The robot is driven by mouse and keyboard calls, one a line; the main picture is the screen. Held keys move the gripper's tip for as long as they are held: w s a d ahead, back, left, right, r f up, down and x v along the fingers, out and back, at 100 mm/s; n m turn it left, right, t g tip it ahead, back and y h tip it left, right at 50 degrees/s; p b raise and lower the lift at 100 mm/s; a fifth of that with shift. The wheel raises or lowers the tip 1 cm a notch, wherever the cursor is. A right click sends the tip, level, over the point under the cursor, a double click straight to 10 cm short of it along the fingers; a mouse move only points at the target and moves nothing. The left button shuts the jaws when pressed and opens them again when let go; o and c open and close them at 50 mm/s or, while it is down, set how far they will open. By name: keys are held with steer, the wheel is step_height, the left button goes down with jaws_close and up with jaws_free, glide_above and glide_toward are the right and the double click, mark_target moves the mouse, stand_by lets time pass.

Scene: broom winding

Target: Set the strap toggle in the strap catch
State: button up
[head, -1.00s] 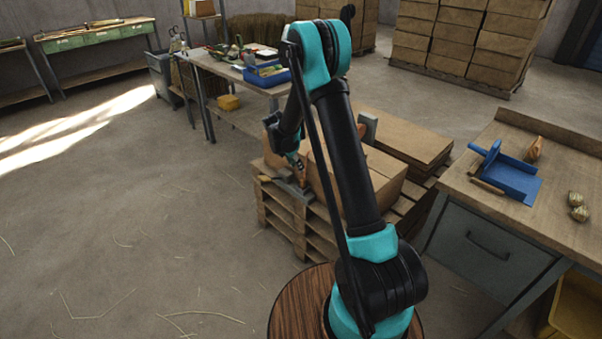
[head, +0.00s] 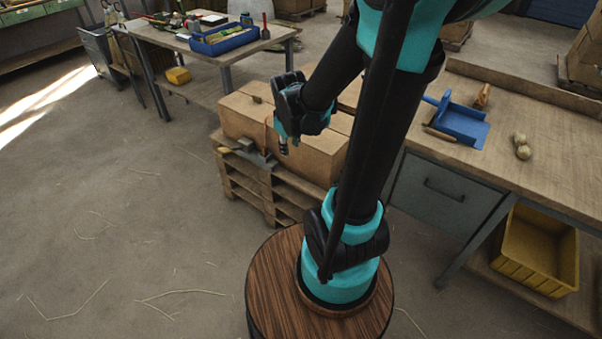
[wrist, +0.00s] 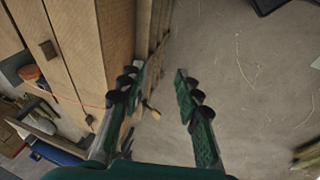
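Brown cartons (head: 310,152) stand on a wooden pallet (head: 243,190). A thin orange strap (head: 267,132) runs down the carton front, and an orange line crosses the carton in the wrist view (wrist: 62,97). A grey metal piece (head: 262,159) sits at the pallet's front edge below the strap; I cannot tell whether it is the strap catch. I cannot make out the strap toggle. My gripper (head: 284,150) hangs in front of the cartons. In the wrist view, its fingers (wrist: 160,75) are apart with nothing between them.
A wood-handled tool (head: 243,146) lies on the pallet edge. A workbench (head: 540,135) with a blue dustpan (head: 462,124) stands at right, a yellow bin (head: 535,250) below it. Another table (head: 210,60) stands behind.

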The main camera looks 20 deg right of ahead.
steer(key=s+f+m, duration=0.2)
steer(key=s+m, duration=0.4)
steer(key=s, duration=0.4)
steer(key=shift+s+m+t+y, duration=0.3)
steer(key=shift+s+m+y, duration=0.1)
steer(key=shift+d, duration=0.1)
stand_by(1.2)
